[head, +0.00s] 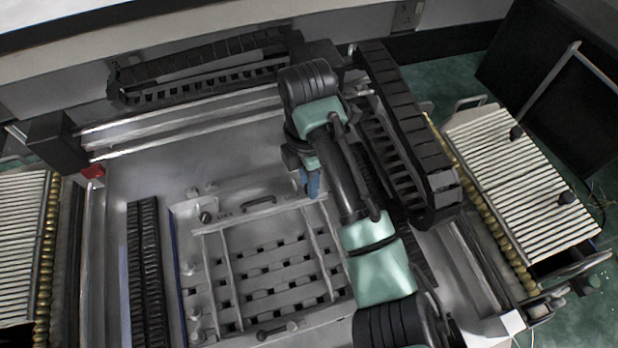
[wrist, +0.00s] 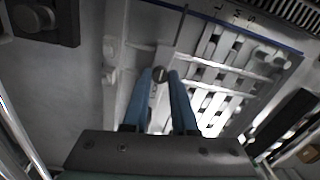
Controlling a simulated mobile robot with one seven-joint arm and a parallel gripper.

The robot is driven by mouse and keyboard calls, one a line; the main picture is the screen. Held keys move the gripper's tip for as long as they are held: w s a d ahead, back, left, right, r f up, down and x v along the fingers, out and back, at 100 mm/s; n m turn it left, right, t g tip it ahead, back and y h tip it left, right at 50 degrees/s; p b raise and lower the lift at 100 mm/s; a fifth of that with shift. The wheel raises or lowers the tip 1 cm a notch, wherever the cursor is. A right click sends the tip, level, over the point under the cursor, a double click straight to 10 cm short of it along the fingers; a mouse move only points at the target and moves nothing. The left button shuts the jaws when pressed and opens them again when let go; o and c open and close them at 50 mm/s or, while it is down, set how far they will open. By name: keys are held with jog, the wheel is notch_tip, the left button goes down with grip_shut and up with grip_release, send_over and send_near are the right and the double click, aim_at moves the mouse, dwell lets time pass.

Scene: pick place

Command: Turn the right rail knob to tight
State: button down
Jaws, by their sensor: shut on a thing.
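My gripper (head: 312,188) reaches down with its blue fingers at the far right part of the slatted rack. In the wrist view the two fingers are shut on a small round grey knob (wrist: 158,75), one finger on each side of it. The knob's face has a dark line across it. In the head view this right knob is hidden behind my fingers and wrist. The other knob (head: 205,217) stands at the rack's far left corner, clear of my gripper. The rack (head: 222,268) has rails running along both its sides.
A handle (head: 258,201) lies between the two knobs. A black cable chain (head: 405,130) runs close to the right of my arm, and another (head: 200,72) lies along the back. A black ribbed strip (head: 146,270) stands left of the rack. Bare metal bed lies behind the rack.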

jog(key=shift+r+m+p, duration=0.1)
jog(key=shift+m+p, duration=0.2)
jog(key=shift+p, duration=0.05)
jog(key=shift+r+m+p, duration=0.1)
jog(key=shift+m+p, duration=0.8)
jog(key=m+p, duration=0.2)
jog(key=shift+m, duration=0.3)
jog(key=m+p, duration=0.3)
jog(key=shift+m, duration=0.3)
jog(key=m+p, duration=0.2)
jog(key=m, duration=0.1)
jog(key=shift+m, duration=0.3)
jog(key=m+p, duration=0.3)
jog(key=m, duration=0.3)
jog(key=shift+y, duration=0.3)
jog(key=m+p, duration=0.1)
jog(key=m, duration=0.4)
jog(key=shift+p, duration=0.35)
jog(key=shift+d+m, duration=0.1)
jog(key=shift+m, duration=0.3)
